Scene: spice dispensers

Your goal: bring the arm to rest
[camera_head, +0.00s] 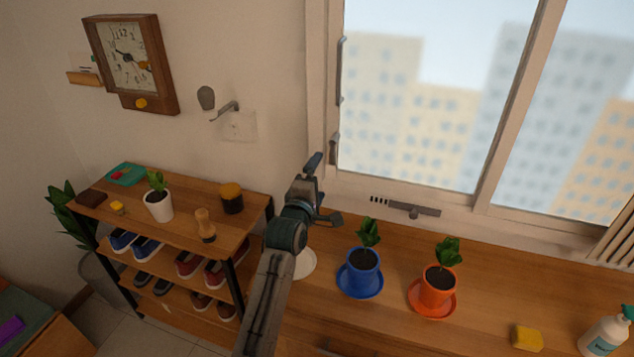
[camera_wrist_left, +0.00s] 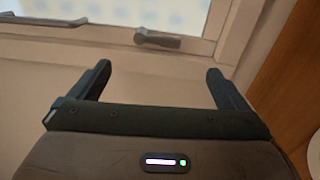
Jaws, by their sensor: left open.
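My left gripper (camera_head: 322,188) is raised in front of the wall beside the window frame, above the wooden counter. Its two fingers are spread with nothing between them. In the left wrist view the open left gripper (camera_wrist_left: 158,85) faces the wall, and a window handle (camera_wrist_left: 157,40) shows beyond the fingers, apart from them. My right gripper is in neither view.
On the wooden counter (camera_head: 515,288) stand a blue pot (camera_head: 362,275), an orange pot (camera_head: 437,290), a yellow sponge (camera_head: 526,337) and a spray bottle (camera_head: 604,332). A white saucer (camera_head: 305,264) is partly behind my arm. A shoe shelf (camera_head: 185,228) stands left.

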